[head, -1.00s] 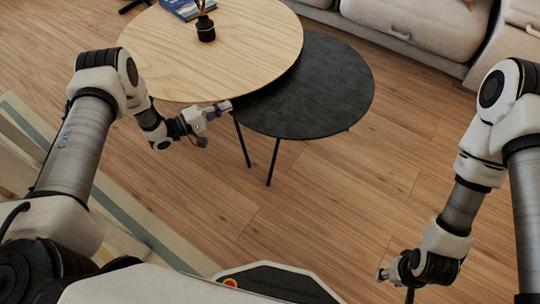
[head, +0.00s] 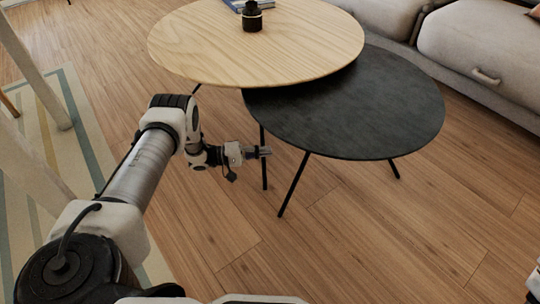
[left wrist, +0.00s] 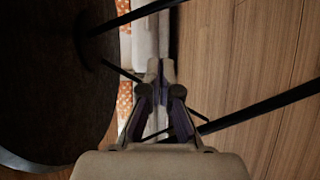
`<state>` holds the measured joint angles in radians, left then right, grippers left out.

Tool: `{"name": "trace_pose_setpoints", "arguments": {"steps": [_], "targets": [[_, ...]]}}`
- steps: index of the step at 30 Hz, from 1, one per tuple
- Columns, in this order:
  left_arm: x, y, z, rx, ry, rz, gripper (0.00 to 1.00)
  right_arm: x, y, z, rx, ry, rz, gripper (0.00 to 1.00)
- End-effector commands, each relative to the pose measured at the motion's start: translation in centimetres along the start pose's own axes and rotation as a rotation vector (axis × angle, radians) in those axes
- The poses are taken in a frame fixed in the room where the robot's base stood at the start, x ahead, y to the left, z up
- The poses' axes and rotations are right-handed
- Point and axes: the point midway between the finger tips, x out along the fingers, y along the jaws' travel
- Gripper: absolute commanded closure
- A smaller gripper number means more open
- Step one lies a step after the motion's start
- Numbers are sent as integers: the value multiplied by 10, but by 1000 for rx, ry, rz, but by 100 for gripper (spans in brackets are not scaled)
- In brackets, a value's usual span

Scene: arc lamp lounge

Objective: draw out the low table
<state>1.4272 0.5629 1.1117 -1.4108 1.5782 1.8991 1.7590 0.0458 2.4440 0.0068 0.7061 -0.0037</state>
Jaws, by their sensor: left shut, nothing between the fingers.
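The low table (head: 345,105) has a round black top and thin black legs. It stands partly under a higher round wooden table (head: 255,45), and its far-left part is hidden below that top. My left gripper (head: 265,151) is shut and empty. In the head view it overlaps a thin black leg below the low table's left edge; I cannot tell whether it touches. In the left wrist view the shut fingers (left wrist: 160,75) show with a dark round top (left wrist: 50,80) at the left and thin dark legs on both sides. My right gripper is out of view.
A black pot (head: 252,17) and a blue book stand on the wooden table. A grey sofa (head: 480,45) is at the back right. A striped rug (head: 70,110) lies at the left. The wood floor (head: 380,230) in front is clear.

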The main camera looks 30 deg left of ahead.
Motion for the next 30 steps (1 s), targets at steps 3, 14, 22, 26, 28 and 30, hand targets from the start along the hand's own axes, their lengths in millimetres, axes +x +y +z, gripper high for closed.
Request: {"name": "trace_pose_setpoints", "arguments": {"steps": [3,14,22,26,28,30], "targets": [[28,-6,0,1,-2,2,100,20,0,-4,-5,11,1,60],[88,-4,21,-2,-1,1,100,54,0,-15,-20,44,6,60],[95,0,29,0,1,0,100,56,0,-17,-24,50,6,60],[95,0,29,0,1,0,100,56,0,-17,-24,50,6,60],[95,0,29,0,1,0,100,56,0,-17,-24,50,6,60],[95,0,31,-1,0,0,100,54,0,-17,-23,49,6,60]]}}
